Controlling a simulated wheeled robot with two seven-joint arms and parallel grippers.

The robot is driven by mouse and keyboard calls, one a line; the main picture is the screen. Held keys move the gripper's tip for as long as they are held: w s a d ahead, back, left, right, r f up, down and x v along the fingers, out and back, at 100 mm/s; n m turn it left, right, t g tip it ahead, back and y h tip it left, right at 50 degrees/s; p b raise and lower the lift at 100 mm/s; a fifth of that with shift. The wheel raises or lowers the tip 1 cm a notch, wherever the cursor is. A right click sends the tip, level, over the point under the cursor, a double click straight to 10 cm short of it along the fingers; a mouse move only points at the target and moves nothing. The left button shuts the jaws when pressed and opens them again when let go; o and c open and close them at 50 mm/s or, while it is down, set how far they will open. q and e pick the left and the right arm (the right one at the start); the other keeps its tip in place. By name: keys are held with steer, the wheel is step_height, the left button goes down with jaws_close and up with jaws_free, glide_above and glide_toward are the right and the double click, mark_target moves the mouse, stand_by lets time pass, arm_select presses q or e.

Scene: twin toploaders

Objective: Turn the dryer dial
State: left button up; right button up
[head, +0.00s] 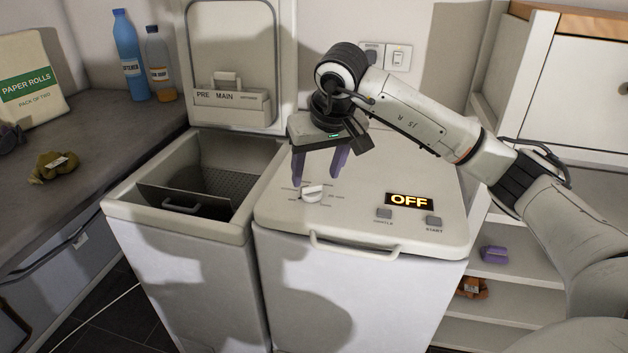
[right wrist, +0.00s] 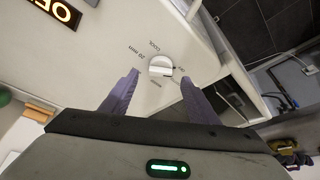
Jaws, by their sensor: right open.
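The dryer (head: 270,225) is the right-hand white toploader, with its lid shut. Its white dial (head: 313,193) sits on the left part of the lid, with printed marks around it. The display (head: 408,200) reads OFF. My right gripper (head: 319,177) is open and empty, pointing down just above and behind the dial. In the right wrist view the dial (right wrist: 161,67) lies between and beyond the two purple fingers (right wrist: 160,90), with no contact visible. COOL and 20 min marks are readable there. My left gripper is not in view.
The left toploader (head: 150,212) stands open beside the dryer, its lid (head: 232,50) raised. Two buttons (head: 384,213) and a front handle (head: 355,248) are on the dryer. A blue bottle (head: 128,60) and paper rolls pack (head: 30,85) stand on the left counter. Shelves are at right.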

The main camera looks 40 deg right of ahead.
mark_target(312, 187)
steer(key=shift+x, duration=1.9)
steer(key=c, duration=1.1)
steer(key=shift+o, duration=0.2)
steer(key=shift+a, duration=0.1)
steer(key=shift+m, duration=0.3)
